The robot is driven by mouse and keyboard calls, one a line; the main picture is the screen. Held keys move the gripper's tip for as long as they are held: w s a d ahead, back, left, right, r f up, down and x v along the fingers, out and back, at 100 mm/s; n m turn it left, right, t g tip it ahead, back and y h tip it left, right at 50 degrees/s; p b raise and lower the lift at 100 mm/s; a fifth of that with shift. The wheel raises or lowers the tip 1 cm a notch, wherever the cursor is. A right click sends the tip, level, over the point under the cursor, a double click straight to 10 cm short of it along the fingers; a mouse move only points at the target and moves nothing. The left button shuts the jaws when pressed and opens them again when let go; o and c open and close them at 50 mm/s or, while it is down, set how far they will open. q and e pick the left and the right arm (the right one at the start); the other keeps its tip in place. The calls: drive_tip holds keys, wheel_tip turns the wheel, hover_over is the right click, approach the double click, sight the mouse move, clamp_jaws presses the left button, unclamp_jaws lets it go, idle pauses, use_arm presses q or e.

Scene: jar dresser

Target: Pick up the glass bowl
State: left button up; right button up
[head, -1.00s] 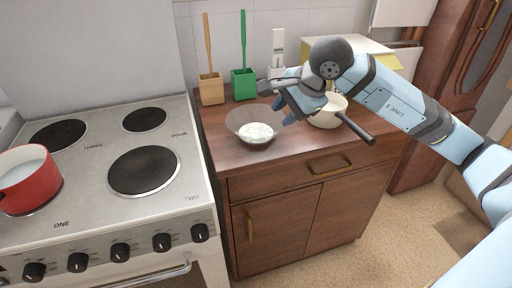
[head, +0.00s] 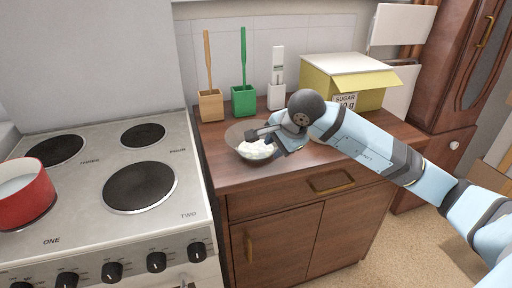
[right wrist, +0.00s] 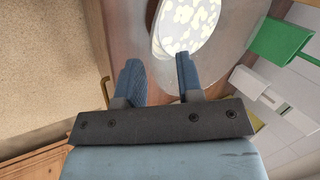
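The glass bowl (head: 236,134) is clear and holds white lumpy contents. It stands on the wooden dresser top, near its left side. My right gripper (head: 264,136) reaches in from the right, at the bowl's right side. In the right wrist view, the two blue fingers of my gripper (right wrist: 160,76) are apart, with nothing seen clamped between them. The bowl (right wrist: 222,50) lies just past the fingertips there, partly cut off by the top edge. I cannot tell whether a finger touches its rim. My left gripper is not in view.
Behind the bowl stand a wooden holder (head: 210,106), a green holder (head: 244,101) and a white holder (head: 276,97). A yellow sugar box (head: 375,99) is at the back right. The stove (head: 95,215) with a red pot (head: 25,206) adjoins the dresser (head: 290,237).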

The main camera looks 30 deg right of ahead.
drive_tip(key=shift+x, duration=1.25)
clamp_jaws()
drive_tip(key=shift+r, duration=0.15)
